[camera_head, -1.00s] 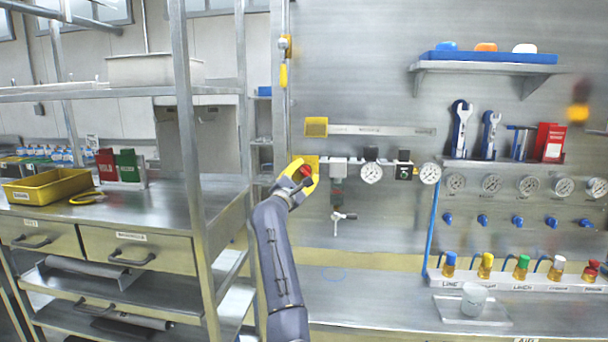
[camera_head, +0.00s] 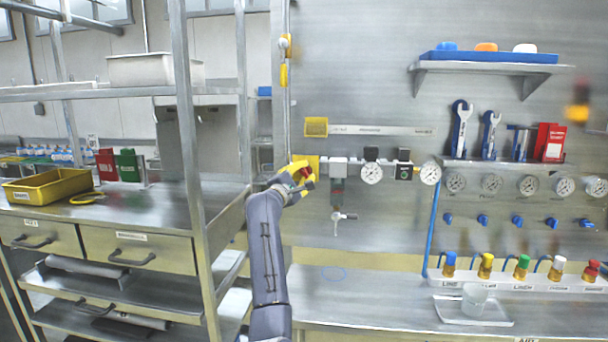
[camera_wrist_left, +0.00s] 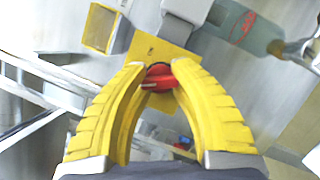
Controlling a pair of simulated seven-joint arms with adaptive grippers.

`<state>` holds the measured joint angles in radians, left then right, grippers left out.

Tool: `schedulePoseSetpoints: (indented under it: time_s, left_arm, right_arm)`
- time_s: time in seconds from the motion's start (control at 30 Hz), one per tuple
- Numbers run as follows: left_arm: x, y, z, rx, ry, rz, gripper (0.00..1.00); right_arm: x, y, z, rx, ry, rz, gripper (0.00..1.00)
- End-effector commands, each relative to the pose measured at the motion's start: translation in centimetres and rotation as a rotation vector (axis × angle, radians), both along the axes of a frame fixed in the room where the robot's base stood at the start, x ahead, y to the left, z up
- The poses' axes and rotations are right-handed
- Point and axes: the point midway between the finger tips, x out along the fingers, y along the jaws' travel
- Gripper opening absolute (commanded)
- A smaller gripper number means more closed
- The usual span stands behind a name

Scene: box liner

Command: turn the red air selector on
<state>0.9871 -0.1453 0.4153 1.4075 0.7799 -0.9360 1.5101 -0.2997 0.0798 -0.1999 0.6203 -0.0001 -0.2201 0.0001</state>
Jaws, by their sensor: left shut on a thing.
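The red air selector (camera_head: 304,173) is a small red knob on a yellow plate (camera_head: 313,161) at the left end of the wall-mounted air line. In the left wrist view the red selector (camera_wrist_left: 159,77) sits between the two yellow fingertips, with the yellow plate (camera_wrist_left: 150,52) behind it. My left gripper (camera_head: 301,172) is shut on the knob, one finger on each side; it also shows in the left wrist view (camera_wrist_left: 158,72). The knob's far side is hidden. My right gripper is not in view.
Gauges (camera_head: 371,173) and a small valve with a handle (camera_head: 340,216) lie right of the selector. A steel shelf rack (camera_head: 190,150) stands close on the left. The bench (camera_head: 380,300) below is mostly clear in front of the selector.

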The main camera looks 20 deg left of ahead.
Motion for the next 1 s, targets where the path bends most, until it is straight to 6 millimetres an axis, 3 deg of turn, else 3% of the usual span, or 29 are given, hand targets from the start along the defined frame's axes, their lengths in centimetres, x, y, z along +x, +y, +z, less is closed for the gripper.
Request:
schedulePoseSetpoints:
  time_s: [1.0]
  left_arm:
    - [0.01, 0.01, 0.14, 0.95, 0.137, -0.001, 0.0]
  right_arm:
    - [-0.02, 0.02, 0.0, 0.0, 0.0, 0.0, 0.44]
